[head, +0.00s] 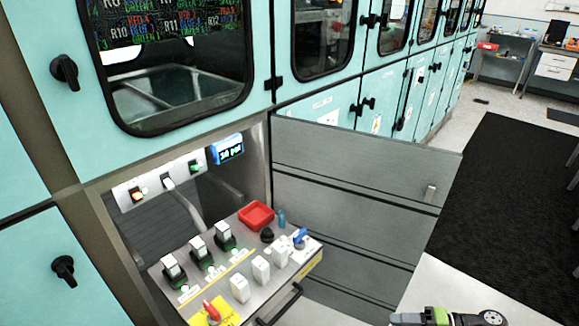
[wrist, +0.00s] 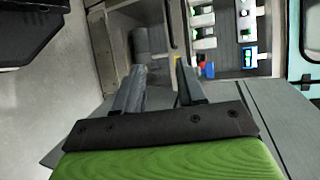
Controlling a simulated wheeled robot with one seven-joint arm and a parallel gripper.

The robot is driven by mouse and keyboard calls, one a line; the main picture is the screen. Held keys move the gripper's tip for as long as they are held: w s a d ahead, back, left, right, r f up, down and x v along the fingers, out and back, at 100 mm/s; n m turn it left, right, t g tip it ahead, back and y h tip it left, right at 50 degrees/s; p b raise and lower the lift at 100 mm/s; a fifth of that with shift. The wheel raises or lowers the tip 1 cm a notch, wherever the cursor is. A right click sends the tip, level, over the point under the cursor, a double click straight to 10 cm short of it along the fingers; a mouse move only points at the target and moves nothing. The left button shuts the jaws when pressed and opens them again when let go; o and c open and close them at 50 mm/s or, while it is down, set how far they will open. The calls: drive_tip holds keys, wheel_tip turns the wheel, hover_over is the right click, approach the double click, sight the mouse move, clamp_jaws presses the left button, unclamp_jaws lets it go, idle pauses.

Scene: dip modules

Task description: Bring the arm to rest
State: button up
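My gripper (wrist: 160,66) shows in the wrist view with its two grey fingers apart and nothing between them. Its green body fills the bottom of that view. In the head view, part of my arm with a green section (head: 437,316) shows at the bottom right edge, to the right of the pulled-out drawer panel (head: 232,262) and apart from it. The fingers are not clear there. In the wrist view, the panel with its modules (wrist: 203,42) lies beyond the fingers, at the upper right.
The panel carries white and black modules, a red tray (head: 256,215) and a red-handled switch (head: 212,310). A grey cabinet door (head: 350,200) stands open beside it. Teal cabinets (head: 345,108) line the back. A black floor mat (head: 500,200) lies clear at right.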

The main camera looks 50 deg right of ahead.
drive_tip(key=w+a+r+n+g+y+p, duration=0.2)
drive_tip(key=w+a+r+n+g+p, duration=0.15)
drive_tip(key=w+r+g, duration=0.8)
drive_tip(key=w+a+r+n+g+h+p, duration=0.2)
drive_tip(key=w+a+r+n+h+p, duration=0.15)
drive_tip(key=w+a+r, duration=0.8)
drive_tip(key=a+r+n+h+p, duration=0.25)
drive_tip(key=a+r+h, duration=0.25)
drive_tip(key=a+r, duration=0.6)
drive_tip(key=s+a+r+n+t+p, duration=0.3)
drive_tip(key=s+a+r+t, duration=0.3)
drive_tip(key=s+a+r, duration=0.1)
drive_tip(key=shift+a+r+n+h, duration=0.35)
drive_tip(key=shift+a+h, duration=0.05)
drive_tip(key=shift+h, duration=0.05)
drive_tip(key=shift+w+a, duration=0.1)
drive_tip(key=shift+o, duration=0.2)
